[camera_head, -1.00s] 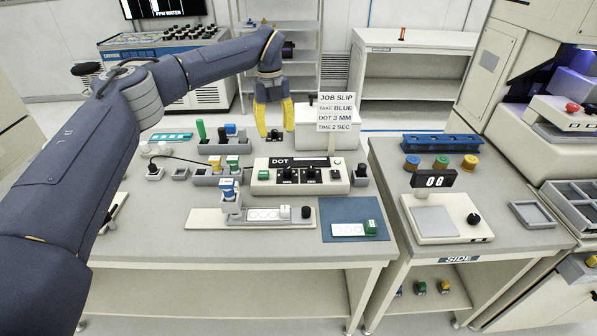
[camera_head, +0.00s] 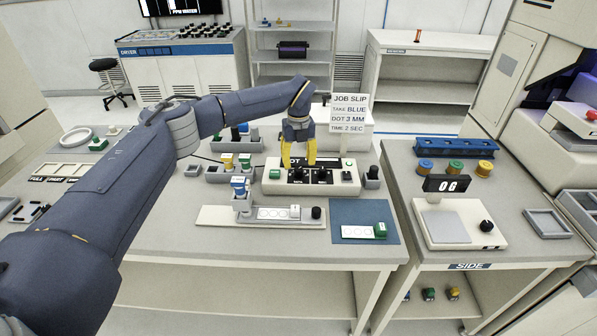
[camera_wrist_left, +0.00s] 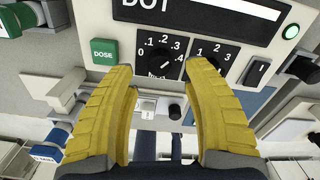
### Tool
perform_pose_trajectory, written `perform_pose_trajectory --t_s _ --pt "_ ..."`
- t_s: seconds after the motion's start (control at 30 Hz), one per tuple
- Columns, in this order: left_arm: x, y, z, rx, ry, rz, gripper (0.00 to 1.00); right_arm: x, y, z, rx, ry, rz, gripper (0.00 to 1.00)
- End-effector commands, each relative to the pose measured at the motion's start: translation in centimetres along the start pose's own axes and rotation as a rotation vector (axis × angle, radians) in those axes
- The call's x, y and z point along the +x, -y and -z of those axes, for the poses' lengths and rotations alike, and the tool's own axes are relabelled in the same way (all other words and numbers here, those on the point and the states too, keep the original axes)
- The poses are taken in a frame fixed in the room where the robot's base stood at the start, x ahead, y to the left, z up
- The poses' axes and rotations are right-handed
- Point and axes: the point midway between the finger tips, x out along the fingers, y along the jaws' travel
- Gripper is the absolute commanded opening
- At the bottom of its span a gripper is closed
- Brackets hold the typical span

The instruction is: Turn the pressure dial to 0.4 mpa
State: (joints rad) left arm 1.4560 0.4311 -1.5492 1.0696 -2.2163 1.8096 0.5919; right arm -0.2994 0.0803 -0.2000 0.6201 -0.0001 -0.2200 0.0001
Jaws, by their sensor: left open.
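The white dispenser box labelled DOT (camera_head: 335,188) stands on the bench. Its pressure dial (camera_wrist_left: 163,63) is a black knob on a black plate marked 0, .1, .2, .3, .4 in the left wrist view. Its pale pointer line leans up and right, towards the .3 to .4 side; the exact reading is hard to tell. My left gripper (camera_head: 298,162) is open, with yellow fingers pointing down over the box's front. In the left wrist view, the fingers (camera_wrist_left: 161,76) flank the dial, apart from its knob. My right gripper is out of view.
A green DOSE button (camera_wrist_left: 104,52) sits left of the dial and a second dial (camera_wrist_left: 214,55) right of it. The job slip sign (camera_head: 348,108) stands behind the box. A syringe fixture (camera_head: 242,198) and a blue mat (camera_head: 365,212) lie in front.

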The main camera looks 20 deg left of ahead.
Motion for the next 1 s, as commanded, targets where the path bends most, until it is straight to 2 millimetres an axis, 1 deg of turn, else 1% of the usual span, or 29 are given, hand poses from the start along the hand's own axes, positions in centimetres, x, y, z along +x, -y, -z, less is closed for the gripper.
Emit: perform_pose_trajectory --t_s 0.03,0.1,0.3,0.53,0.87,1.0 --pt "0.8 0.0 0.1 0.0 -0.002 0.0 0.5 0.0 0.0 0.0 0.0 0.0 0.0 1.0" --pt "1.8 0.0 0.1 0.0 -0.001 0.0 0.5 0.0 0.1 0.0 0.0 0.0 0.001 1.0" --pt "3.7 0.0 0.0 -0.001 -0.001 0.0 0.5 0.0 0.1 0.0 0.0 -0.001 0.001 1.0" --pt "4.6 0.0 0.0 0.0 0.0 0.0 0.5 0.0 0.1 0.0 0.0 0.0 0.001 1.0" --pt "4.7 0.0 0.0 0.0 0.001 0.0 0.5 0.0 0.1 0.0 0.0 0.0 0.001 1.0" --pt "4.6 0.0 0.0 0.0 0.001 0.0 0.34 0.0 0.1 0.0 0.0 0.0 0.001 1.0"
